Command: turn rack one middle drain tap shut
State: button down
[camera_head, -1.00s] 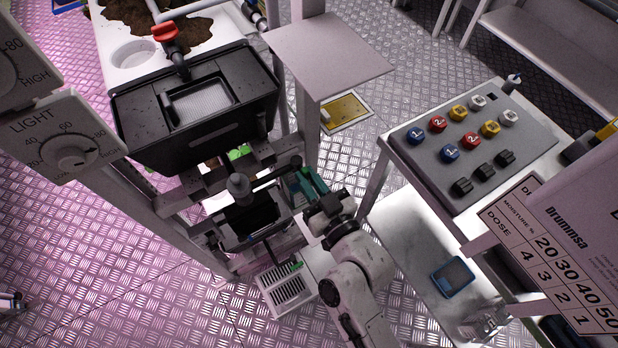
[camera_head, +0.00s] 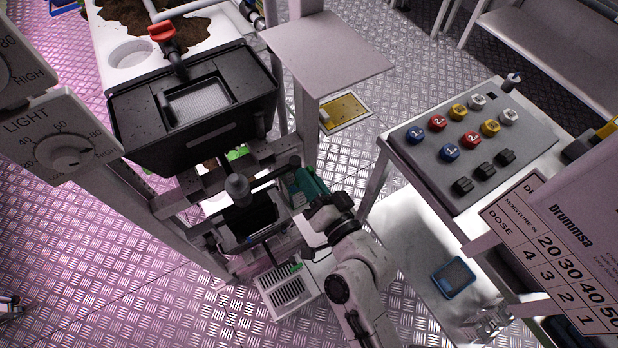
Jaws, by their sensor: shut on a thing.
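My gripper (camera_head: 306,184) is at the right side of rack one (camera_head: 203,262), just below the shelf level and beside the dark pipe fittings. It is shut, with its teal end against the middle drain tap. The tap is almost wholly hidden by the gripper and the fittings, so its handle angle cannot be told. A grey rounded knob (camera_head: 237,186) stands on the rack left of my gripper.
A black tub (camera_head: 190,140) with a red-handled tap (camera_head: 162,31) sits above on the rack. A grey plate (camera_head: 327,50) juts out above my gripper. A slotted white tray (camera_head: 288,291) lies below. A button panel (camera_head: 425,165) stands to the right.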

jog(key=m, duration=0.4)
jog(key=m+p, duration=0.1)
jog(key=m, duration=0.3)
jog(key=shift+d+f+m, duration=0.1)
jog(key=shift+f+m, duration=0.1)
jog(key=shift+m, duration=0.5)
jog(key=c, duration=1.1)
grip_release()
jog(key=b+v, duration=0.3)
jog(key=v, duration=0.7)
jog(key=shift+s+d, duration=0.3)
